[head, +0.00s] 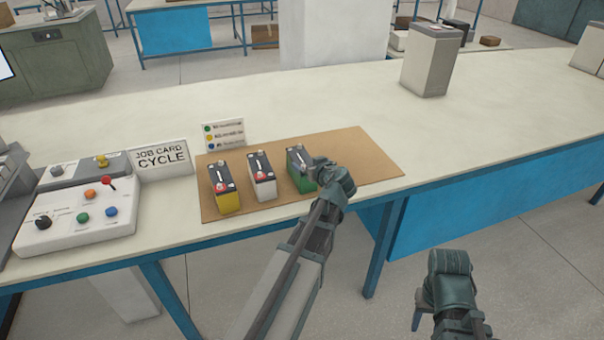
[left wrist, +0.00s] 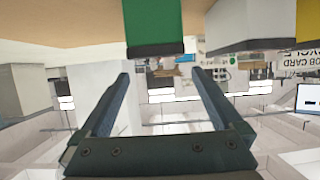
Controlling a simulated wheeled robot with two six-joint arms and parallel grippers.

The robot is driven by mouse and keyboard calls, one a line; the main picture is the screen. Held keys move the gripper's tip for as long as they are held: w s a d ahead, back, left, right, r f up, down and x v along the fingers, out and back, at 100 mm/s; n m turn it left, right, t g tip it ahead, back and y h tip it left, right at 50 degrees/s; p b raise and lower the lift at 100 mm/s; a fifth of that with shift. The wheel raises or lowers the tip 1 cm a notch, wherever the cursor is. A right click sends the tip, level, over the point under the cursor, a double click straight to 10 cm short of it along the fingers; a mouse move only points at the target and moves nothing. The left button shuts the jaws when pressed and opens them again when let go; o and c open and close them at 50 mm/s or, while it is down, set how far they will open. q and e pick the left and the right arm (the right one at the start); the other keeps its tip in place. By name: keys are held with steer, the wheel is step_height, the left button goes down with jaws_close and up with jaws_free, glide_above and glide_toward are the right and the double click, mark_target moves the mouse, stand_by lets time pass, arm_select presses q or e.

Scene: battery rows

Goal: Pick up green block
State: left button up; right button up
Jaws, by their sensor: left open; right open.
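The green block (head: 302,178) is a battery shape with a dark top, standing on the brown mat (head: 360,160) at the right end of a row of three. My left gripper (head: 318,172) is at its right side, over the mat, and covers part of it. In the left wrist view, which shows the scene upside down, the open fingers (left wrist: 160,76) are empty and the green block (left wrist: 153,22) is beyond the tips, apart from them. My right gripper (head: 432,300) hangs low in front of the table; its fingers are hardly visible.
A white block (head: 264,185) and a yellow block (head: 226,198) stand left of the green one. A small legend card (head: 223,135), a job card sign (head: 162,157) and a button box (head: 78,218) are further left. A grey bin (head: 430,62) stands at the back right.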

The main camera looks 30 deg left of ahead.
mark_target(304, 161)
arm_select(q)
steer(key=shift+x, duration=1.05)
steer(key=shift+w+a+f+b, duration=0.2)
steer(key=shift+f+b, duration=0.05)
steer(key=shift+b, duration=0.2)
steer(key=b+x, duration=0.1)
steer(key=x, duration=0.1)
steer(key=b+x, duration=0.1)
steer(key=x, duration=0.1)
steer(key=shift+w+f, duration=0.15)
steer(key=shift+f, duration=0.25)
steer(key=shift+r, duration=0.1)
jaws_close()
